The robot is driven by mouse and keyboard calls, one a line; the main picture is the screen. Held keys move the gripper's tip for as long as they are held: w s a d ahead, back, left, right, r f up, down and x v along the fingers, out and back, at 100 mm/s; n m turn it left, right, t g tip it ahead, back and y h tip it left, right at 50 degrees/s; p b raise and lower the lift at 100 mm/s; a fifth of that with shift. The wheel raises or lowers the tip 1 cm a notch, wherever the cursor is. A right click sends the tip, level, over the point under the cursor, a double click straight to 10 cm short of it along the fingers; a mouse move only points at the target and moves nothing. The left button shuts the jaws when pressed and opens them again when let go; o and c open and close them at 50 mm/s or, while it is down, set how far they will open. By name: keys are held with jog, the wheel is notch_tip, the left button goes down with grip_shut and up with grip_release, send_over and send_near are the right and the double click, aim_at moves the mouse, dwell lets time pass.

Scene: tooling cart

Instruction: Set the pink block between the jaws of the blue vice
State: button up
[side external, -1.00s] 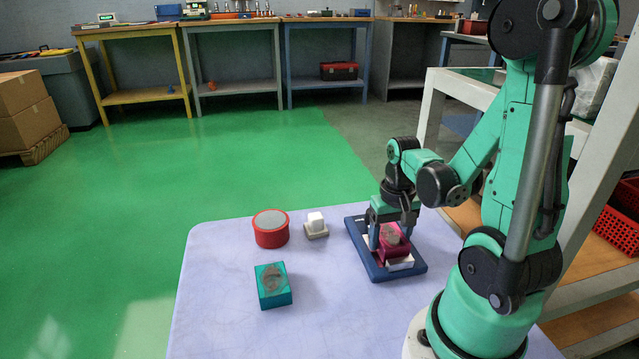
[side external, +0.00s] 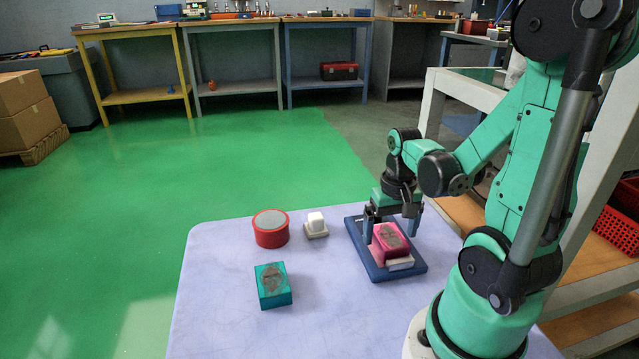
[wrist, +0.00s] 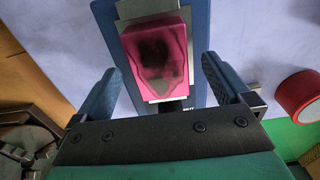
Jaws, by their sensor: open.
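The pink block (side external: 390,239) has a dark patch on top and sits on the blue vice (side external: 416,269), by the vice's pale jaw piece (side external: 399,263). In the wrist view the pink block (wrist: 157,60) lies over the grey middle of the blue vice (wrist: 199,28). How deep it sits between the jaws is hard to tell. My gripper (side external: 391,236) is open, its fingers apart on either side of the block and set toward its back. In the wrist view my gripper (wrist: 161,75) shows clear gaps between both fingers and the block.
A red round tin (side external: 271,230) with a grey top, a small white piece on a base (side external: 316,225) and a teal block (side external: 272,286) stand left of the vice. The pale tabletop (side external: 215,300) is bare at front left. A shelf frame (side external: 470,90) stands behind my arm.

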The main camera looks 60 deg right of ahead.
aim_at(390, 236)
notch_tip(390, 236, up, 10)
jog(key=w+a+n+t, duration=0.7)
jog(key=w+a+n, duration=0.2)
jog(key=a, duration=0.5)
jog(key=shift+w+a, duration=0.25)
jog(key=shift+w, duration=0.1)
